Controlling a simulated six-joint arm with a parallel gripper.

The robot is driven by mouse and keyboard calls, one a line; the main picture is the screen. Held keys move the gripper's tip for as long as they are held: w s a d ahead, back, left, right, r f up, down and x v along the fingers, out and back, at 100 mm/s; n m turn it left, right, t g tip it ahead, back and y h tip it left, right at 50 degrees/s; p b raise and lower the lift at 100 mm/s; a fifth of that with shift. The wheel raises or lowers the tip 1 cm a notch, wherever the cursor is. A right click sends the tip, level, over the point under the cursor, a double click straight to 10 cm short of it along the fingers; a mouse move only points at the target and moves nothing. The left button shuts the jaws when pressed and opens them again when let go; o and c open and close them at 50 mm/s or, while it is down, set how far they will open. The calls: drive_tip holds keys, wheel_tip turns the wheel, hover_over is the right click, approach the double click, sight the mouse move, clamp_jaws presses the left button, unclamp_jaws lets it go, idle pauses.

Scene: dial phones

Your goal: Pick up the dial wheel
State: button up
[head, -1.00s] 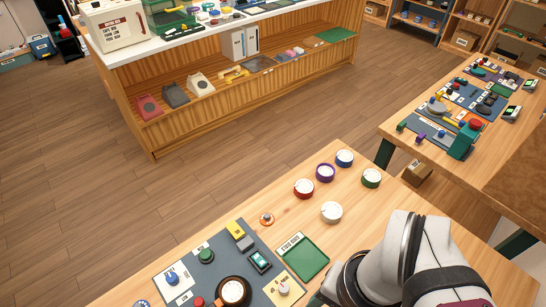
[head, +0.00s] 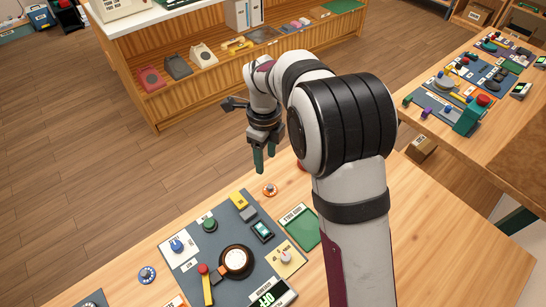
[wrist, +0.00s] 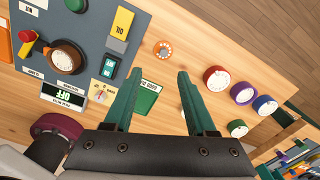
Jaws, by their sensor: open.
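A small orange dial wheel (head: 270,190) lies flat on the wooden table, just beyond the grey phone panel. It also shows in the wrist view (wrist: 163,50), past the fingertips. A blue dial wheel (head: 147,274) lies at the left of the panel in the head view. My gripper (head: 264,164) is open and empty, with its green fingers pointing down above the table's far edge. In the wrist view the fingers (wrist: 158,78) are spread apart with nothing between them, and the orange dial wheel appears beyond the gap.
The grey panel (head: 215,230) carries a brown dial, buttons and a switch. A green tray (head: 300,228) sits beside it. Red (wrist: 216,78), purple (wrist: 243,93), blue (wrist: 265,105) and green (wrist: 237,128) round pots stand to the right in the wrist view.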

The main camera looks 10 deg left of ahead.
sight(270, 186)
drive_tip(key=f, duration=1.3)
drive_tip(key=shift+w+d, duration=0.25)
drive_tip(key=shift+d, duration=0.15)
clamp_jaws()
drive_tip(key=shift+r, duration=0.1)
